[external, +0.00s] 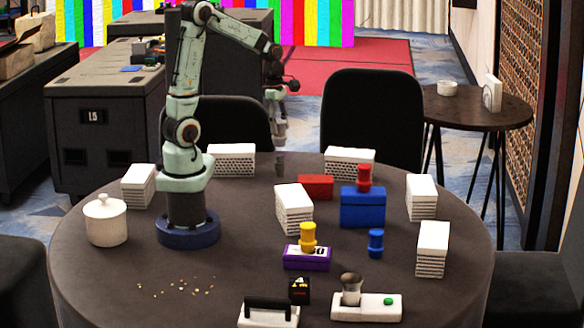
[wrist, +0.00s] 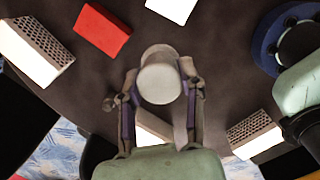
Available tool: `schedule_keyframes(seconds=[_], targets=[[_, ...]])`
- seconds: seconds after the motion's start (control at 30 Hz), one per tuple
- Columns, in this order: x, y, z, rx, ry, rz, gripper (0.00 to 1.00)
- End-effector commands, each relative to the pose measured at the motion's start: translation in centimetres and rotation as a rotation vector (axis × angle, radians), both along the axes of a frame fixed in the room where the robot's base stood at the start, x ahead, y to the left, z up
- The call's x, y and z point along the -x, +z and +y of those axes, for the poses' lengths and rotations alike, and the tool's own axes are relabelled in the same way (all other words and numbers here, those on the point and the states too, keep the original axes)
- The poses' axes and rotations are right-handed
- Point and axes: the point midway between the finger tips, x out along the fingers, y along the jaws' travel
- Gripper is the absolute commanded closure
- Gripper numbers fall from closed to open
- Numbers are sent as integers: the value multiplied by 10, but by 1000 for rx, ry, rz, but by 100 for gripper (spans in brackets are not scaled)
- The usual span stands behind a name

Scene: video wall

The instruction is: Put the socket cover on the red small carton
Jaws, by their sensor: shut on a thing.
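The red small carton (external: 315,187) lies on the round dark table, behind a white box stack and left of a larger blue box. It also shows at the upper left of the wrist view (wrist: 102,29). My gripper (external: 279,140) is above the far side of the table, to the left of the carton. In the wrist view, my gripper (wrist: 160,88) is shut on a pale grey, round, cylinder-like piece (wrist: 160,78), apparently the socket cover. It is apart from the carton. Its details are too small to tell in the external view.
White box stacks (external: 294,208) stand around the table. The blue box (external: 362,209) has a red piece (external: 364,178) on top. A purple box (external: 306,258) bears a yellow piece (external: 308,237). A white lidded jar (external: 106,221) stands at the left. Chairs stand behind.

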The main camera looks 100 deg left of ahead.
Motion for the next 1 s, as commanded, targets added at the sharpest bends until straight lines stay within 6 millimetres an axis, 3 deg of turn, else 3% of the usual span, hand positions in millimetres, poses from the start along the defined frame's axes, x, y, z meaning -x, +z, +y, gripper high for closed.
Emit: schedule_keyframes(seconds=[0.27, 0.4, 0.73, 0.9, 1.0], targets=[[-55, -36, 53, 3, -1, 2, 81], [-73, -66, 69, 3, -1, 2, 81], [-90, -94, 86, 1, -3, 0, 81], [-90, -120, 86, 2, -2, 2, 81], [-90, -125, 86, 1, -3, 0, 81]])
